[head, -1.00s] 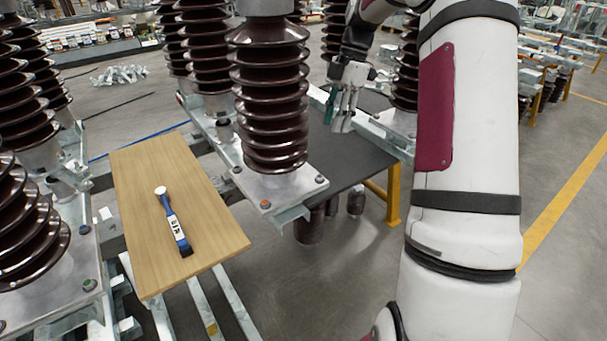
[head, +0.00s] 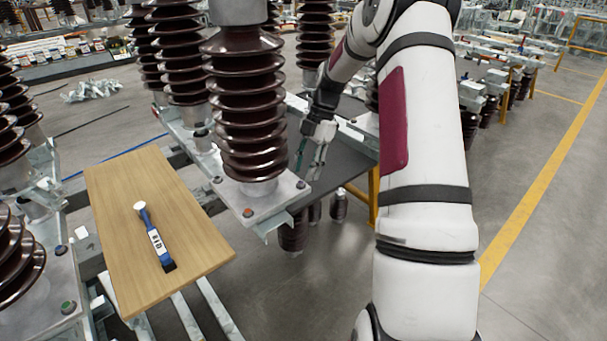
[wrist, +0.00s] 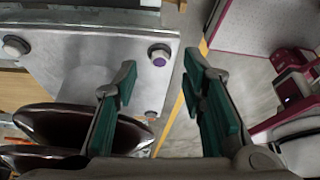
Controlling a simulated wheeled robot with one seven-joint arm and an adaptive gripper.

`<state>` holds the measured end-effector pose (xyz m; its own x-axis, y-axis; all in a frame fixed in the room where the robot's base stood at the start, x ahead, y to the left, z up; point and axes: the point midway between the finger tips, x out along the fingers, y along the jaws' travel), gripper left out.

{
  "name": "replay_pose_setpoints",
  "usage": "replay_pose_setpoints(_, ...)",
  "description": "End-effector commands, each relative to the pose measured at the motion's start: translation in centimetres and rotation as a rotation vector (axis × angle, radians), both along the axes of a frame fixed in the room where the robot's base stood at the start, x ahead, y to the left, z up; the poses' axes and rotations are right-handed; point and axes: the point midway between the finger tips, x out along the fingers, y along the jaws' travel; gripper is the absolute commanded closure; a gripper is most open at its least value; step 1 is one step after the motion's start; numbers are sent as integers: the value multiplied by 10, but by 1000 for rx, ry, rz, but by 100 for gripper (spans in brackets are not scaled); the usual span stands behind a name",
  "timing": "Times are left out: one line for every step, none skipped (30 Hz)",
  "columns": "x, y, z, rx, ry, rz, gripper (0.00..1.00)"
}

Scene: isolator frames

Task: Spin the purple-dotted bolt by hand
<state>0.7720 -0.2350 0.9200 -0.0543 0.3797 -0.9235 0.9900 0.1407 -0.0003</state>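The purple-dotted bolt (wrist: 159,58) stands at a corner of a grey metal plate (wrist: 100,50) in the wrist view. My gripper (wrist: 157,78) is open, with its green-padded fingers apart and nothing between them; the bolt shows just beyond the gap. In the head view, my gripper (head: 311,155) hangs beside the right edge of the insulator's base plate (head: 270,205). A bolt (head: 300,184) shows at that plate's right corner, but its dot colour is too small to tell.
A brown ribbed insulator (head: 250,110) rises from the plate; its discs (wrist: 70,125) lie close to the left finger. An orange-dotted bolt (head: 248,212) is at the front corner. A blue-handled tool (head: 154,238) lies on a wooden board (head: 195,235). A dark table (head: 345,165) stands behind.

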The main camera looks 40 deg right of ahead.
Motion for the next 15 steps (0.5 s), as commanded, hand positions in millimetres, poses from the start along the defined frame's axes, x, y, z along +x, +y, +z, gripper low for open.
replay_pose_setpoints(0, 3, -6, 1, 1, 0, 62)
replay_pose_setpoints(0, 4, -9, 1, 1, 1, 62)
replay_pose_setpoints(-1, 5, -12, 0, 1, 1, 62)
replay_pose_setpoints(-1, 6, -15, 0, 1, 1, 62)
replay_pose_setpoints(-1, 7, -16, 0, 1, 1, 62)
replay_pose_setpoints(-1, 8, -18, 0, 1, 1, 62)
replay_pose_setpoints(-1, 8, -19, 0, 1, 1, 62)
replay_pose_setpoints(-1, 9, -20, -1, 0, 0, 62)
replay_pose_setpoints(-1, 9, -21, -1, 0, 0, 62)
replay_pose_setpoints(-1, 9, -21, -1, 0, 0, 62)
replay_pose_setpoints(-1, 9, -21, -1, 0, 0, 62)
replay_pose_setpoints(-1, 9, -21, -1, 0, 0, 62)
replay_pose_setpoints(-1, 9, -21, -1, 0, 0, 62)
replay_pose_setpoints(-1, 9, -21, -1, 0, 0, 62)
replay_pose_setpoints(-1, 9, -21, -1, 0, 0, 62)
